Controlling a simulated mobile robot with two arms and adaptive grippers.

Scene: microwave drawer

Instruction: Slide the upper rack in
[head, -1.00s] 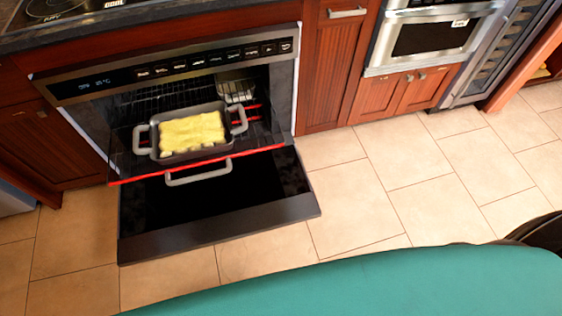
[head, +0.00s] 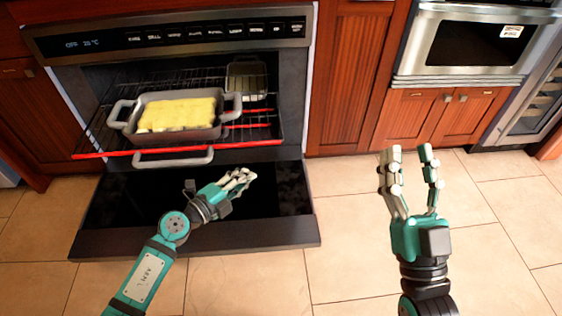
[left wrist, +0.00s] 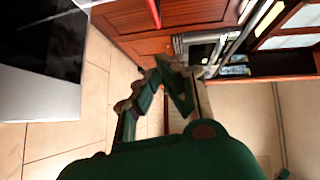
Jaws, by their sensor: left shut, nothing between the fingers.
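The upper rack (head: 95,140) is a dark wire rack with a red front edge, and in the head view it sticks out of the open oven. My left gripper (head: 246,177) is shut and empty, in front of and below the rack's edge, over the lowered oven door (head: 120,200), apart from the rack. It also shows in the left wrist view (left wrist: 140,88). My right gripper (head: 408,150) is open and empty, upright over the floor right of the oven door.
Another pan (head: 247,80) sits deeper in the oven at the right. Red-brown cabinets (head: 350,90) flank the oven. A steel microwave (head: 470,42) is at the upper right. The tiled floor (head: 340,230) in front is clear.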

